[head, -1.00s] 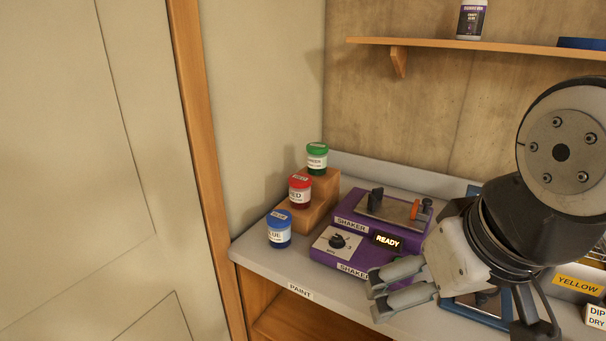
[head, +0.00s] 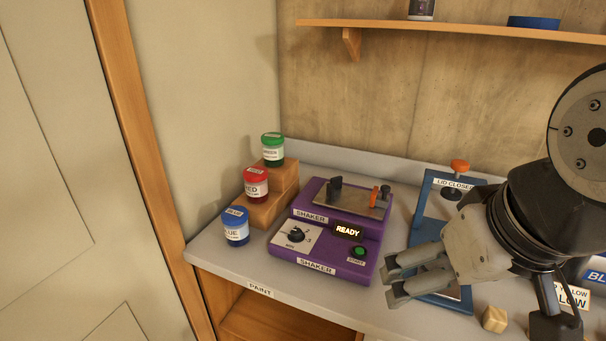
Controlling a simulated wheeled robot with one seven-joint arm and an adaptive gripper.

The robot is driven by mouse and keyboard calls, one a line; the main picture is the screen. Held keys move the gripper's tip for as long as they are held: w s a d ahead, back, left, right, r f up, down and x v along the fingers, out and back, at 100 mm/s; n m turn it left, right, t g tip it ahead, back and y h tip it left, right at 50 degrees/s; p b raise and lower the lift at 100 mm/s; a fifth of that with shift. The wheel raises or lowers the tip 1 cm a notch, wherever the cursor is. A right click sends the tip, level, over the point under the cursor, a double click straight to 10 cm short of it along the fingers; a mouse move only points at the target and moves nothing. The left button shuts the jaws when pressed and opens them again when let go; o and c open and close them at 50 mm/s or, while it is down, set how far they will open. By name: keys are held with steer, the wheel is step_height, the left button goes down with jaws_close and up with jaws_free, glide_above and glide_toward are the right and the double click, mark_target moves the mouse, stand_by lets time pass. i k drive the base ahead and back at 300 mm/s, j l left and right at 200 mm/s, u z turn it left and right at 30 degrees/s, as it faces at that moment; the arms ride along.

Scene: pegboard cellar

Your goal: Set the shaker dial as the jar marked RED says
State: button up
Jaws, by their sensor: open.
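The purple shaker (head: 376,238) stands on the grey bench, with a display reading READY (head: 348,232) and a green start button (head: 359,251). Its black dial (head: 296,235) sits on a white plate at the front left; the dial's setting is too small to read. The jar marked RED (head: 255,186) has a red lid and stands on a wooden step left of the shaker. Its label shows RED, and any smaller print is unreadable. My gripper (head: 390,281) is open and empty, right of the shaker's front, apart from the dial and jar.
A green-lidded jar (head: 272,150) and a blue-lidded jar (head: 236,227) stand by the wooden steps (head: 285,183). A blue device marked LID CLOSED (head: 425,205) is behind my gripper. A small wooden block (head: 494,319) lies at right. A shelf (head: 450,30) hangs above.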

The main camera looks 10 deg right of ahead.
mark_target(297, 235)
steer(key=i+j+z, duration=0.1)
steer(key=j+z, duration=0.3)
steer(key=j, duration=0.2)
steer(key=j+z, duration=0.45)
steer(key=j, duration=0.15)
steer(key=i, duration=0.05)
